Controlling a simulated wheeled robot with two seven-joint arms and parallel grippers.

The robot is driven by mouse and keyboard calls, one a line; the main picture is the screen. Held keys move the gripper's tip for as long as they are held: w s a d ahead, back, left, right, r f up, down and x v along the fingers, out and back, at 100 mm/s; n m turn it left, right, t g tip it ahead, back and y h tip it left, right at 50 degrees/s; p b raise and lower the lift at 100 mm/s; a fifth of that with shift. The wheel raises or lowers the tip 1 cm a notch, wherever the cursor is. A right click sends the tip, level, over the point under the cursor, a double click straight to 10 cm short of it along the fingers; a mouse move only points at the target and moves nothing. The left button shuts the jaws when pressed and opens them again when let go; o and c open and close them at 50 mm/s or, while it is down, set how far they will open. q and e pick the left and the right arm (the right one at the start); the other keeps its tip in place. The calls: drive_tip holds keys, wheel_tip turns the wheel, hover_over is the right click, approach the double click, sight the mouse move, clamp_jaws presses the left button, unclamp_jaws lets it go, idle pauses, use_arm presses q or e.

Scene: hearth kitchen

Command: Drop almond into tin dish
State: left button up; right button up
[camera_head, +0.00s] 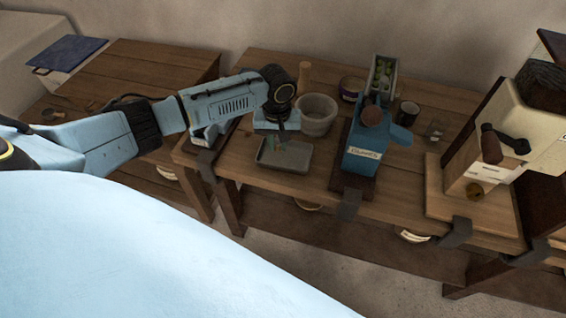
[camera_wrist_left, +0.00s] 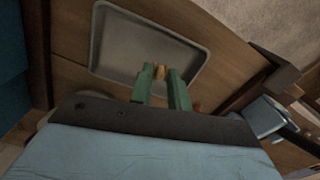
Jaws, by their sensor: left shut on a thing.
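My left gripper (camera_head: 279,143) reaches in from the left and points down over the tin dish (camera_head: 298,161), a shallow grey rectangular tray on the wooden bench. In the left wrist view its green fingers (camera_wrist_left: 160,75) are shut on the small brown almond (camera_wrist_left: 161,72) at their tips. The tin dish (camera_wrist_left: 120,42) lies behind and below the almond in that view. The exact height above the dish is hard to tell. The almond is too small to make out in the head view. My right gripper is not in view.
A grey bowl (camera_head: 316,116) with a wooden pestle stands behind the dish. A blue labelled device (camera_head: 362,150) stands to its right, with a dark cup (camera_head: 407,113) behind. A cream machine (camera_head: 484,150) is at the far right. A blue board (camera_head: 70,53) lies at the far left.

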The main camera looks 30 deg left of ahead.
use_arm(q)
drive_tip(key=shift+f, duration=0.45)
drive_tip(key=shift+r, duration=0.1)
drive_tip(key=o, duration=0.7)
drive_tip(key=shift+o, duration=0.2)
drive_tip(key=shift+r, duration=0.1)
wheel_tip(320, 180, up, 13)
drive_tip(key=p, duration=0.1)
drive_tip(key=shift+p, duration=0.35)
